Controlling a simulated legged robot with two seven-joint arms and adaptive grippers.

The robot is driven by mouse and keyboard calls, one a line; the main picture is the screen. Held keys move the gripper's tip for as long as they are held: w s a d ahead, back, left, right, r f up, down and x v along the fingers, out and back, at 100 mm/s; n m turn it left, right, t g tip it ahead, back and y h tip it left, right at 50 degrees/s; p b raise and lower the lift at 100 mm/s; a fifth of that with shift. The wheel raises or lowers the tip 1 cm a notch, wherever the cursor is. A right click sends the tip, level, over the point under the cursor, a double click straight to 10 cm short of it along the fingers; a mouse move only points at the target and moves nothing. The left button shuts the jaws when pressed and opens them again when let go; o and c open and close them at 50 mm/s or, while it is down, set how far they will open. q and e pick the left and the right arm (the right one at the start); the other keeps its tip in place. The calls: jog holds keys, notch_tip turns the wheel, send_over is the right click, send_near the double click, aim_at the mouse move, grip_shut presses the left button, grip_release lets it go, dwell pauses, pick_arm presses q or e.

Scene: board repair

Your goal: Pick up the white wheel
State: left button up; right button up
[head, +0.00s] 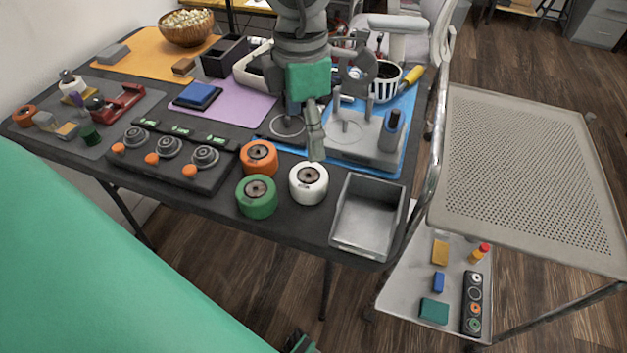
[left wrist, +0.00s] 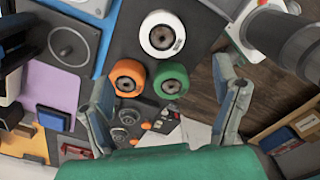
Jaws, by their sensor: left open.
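The white wheel (head: 308,183) stands on the dark table, with a dark hub in its middle. It also shows in the left wrist view (left wrist: 162,34), at the top. An orange wheel (head: 258,158) and a green wheel (head: 257,196) stand beside it. My left gripper (head: 311,140) is above and just behind the white wheel in the head view, apart from it. In the left wrist view its two fingers (left wrist: 163,88) are spread wide, with nothing between them held. My right gripper is not clearly in view.
A grey metal bin (head: 368,248) stands right of the white wheel at the table edge. A blue mat (head: 398,157) with a grey fixture (head: 350,149) lies behind. A dark panel with knobs (head: 165,180) is left of the wheels. A perforated cart (head: 440,225) stands at right.

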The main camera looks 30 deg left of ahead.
pick_arm(q)
jog(key=b, duration=0.2)
send_over(308, 175)
notch_tip(308, 175, down, 6)
jog(key=shift+r, duration=0.15)
notch_tip(308, 175, down, 6)
jog(key=b, duration=0.3)
jog(key=shift+r, duration=0.35)
jog(key=c, duration=1.4)
